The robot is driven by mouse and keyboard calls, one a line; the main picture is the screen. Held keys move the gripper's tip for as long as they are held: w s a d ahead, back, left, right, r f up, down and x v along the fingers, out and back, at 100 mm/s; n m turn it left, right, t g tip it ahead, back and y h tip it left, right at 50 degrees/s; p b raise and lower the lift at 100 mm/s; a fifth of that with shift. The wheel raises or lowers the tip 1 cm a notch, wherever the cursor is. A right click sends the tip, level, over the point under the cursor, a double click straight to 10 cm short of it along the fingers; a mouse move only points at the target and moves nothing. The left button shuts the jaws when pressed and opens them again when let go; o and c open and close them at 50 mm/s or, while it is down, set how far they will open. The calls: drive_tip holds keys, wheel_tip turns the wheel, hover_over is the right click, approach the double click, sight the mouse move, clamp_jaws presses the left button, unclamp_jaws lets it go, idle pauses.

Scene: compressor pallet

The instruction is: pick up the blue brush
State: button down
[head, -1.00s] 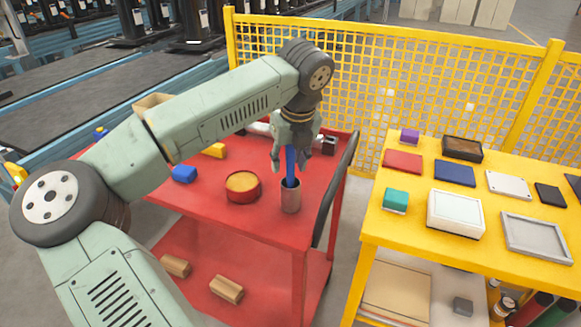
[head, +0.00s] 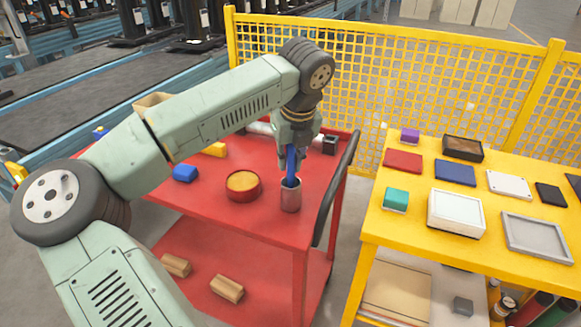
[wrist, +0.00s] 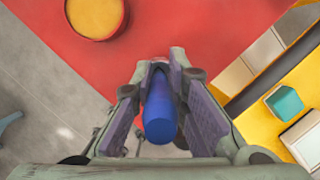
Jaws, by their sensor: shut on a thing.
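The blue brush (head: 291,163) stands upright in a grey metal cup (head: 291,197) on the red cart. Its lower end is hidden inside the cup. My gripper (head: 295,157) points down over the cup and is shut on the upper part of the brush. In the wrist view the brush's rounded blue end (wrist: 160,120) sits between the two finger pads. The cup is hidden in the wrist view.
A round red tin with yellow contents (head: 243,186) stands left of the cup. A black cart handle (head: 336,190) rises at right. A yellow table (head: 372,228) with several items stands beyond a gap.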

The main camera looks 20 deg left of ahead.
wheel_tip(320, 180, up, 10)
drive_tip(key=shift+r+b, duration=0.1)
drive_tip(key=shift+b, duration=1.05)
idle(1.1)
